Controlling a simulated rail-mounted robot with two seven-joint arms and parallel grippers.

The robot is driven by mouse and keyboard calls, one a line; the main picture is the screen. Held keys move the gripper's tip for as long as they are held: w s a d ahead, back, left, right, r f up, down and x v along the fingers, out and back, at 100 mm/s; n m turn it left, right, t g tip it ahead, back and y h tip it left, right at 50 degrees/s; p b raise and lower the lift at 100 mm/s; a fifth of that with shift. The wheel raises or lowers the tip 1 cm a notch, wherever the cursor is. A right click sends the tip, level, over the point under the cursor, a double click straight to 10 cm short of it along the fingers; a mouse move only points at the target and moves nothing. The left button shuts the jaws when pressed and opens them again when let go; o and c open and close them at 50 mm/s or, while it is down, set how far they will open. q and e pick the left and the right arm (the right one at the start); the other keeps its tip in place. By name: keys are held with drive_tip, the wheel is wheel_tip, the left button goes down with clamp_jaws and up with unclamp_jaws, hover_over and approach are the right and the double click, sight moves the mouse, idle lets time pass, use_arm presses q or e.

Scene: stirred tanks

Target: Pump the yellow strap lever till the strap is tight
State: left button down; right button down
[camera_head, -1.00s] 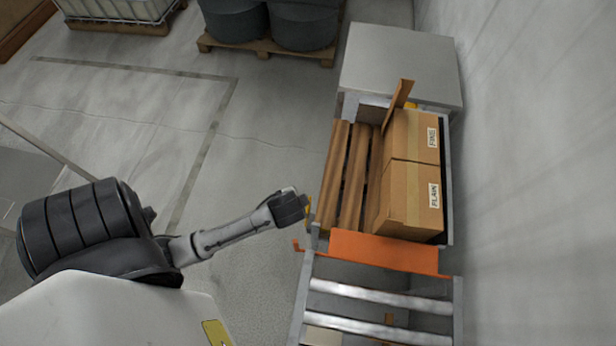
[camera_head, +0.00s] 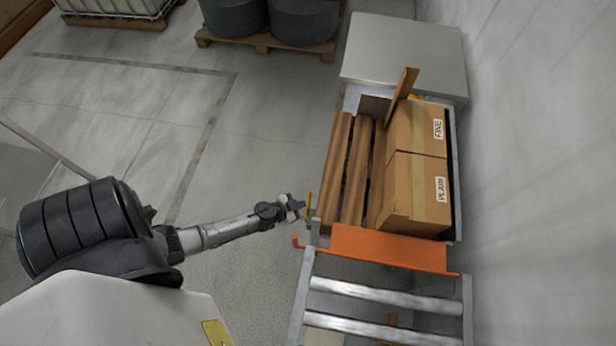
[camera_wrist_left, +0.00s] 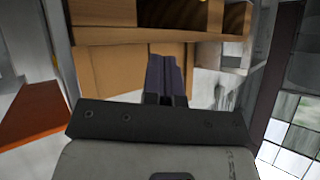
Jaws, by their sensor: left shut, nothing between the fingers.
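The yellow strap lever (camera_head: 308,207) is a small upright strip at the left side of the conveyor frame, beside the brown rolls. My left gripper (camera_head: 301,205) is just left of it, fingers pointing at it. I cannot tell whether they touch. In the left wrist view my left gripper (camera_wrist_left: 166,75) shows two dark purple fingers closed together, with nothing between them. The lever cannot be made out there, nor can the strap in either view. My right gripper is not in view.
A grey block (camera_head: 405,60) stands behind.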

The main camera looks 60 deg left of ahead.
use_arm(q)
drive_tip(key=shift+d+r+n+h, duration=0.25)
drive_tip(key=shift+d+n+h, duration=0.65)
drive_tip(key=shift+d+n, duration=0.25)
drive_tip(key=shift+w+a+f, duration=0.1)
drive_tip(key=b, duration=0.7)
hover_over(306, 213)
wheel_tip(306, 213, down, 6)
drive_tip(key=shift+r, duration=0.2)
drive_tip(key=shift+w+a+f+b, duration=0.25)
drive_tip(key=shift+f+b, duration=0.05)
drive_tip(key=shift+f, duration=0.15)
drive_tip(key=shift+w+a+f+b, duration=0.2)
drive_tip(key=shift+a+f+b, duration=0.05)
drive_tip(key=shift+f, duration=0.2)
